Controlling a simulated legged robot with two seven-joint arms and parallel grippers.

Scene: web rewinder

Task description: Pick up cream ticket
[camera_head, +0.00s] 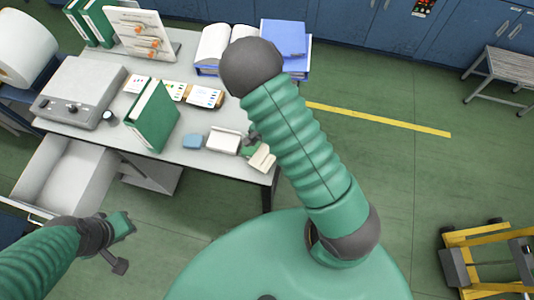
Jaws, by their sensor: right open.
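A cream ticket (263,160) lies at the right front corner of the grey table (170,75). My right gripper (254,146) is open just behind and beside the ticket, low over the table; my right arm hides part of it. I cannot tell if it touches the ticket. My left gripper (120,245) hangs in front of the table near the open drawer, away from the ticket; its finger gap is unclear.
A whitish box or pad (223,140) and a blue block (192,141) sit left of the ticket. A green binder (152,115) stands further left. An open drawer (65,175) juts out below. A yellow cart (490,260) stands on the floor at right.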

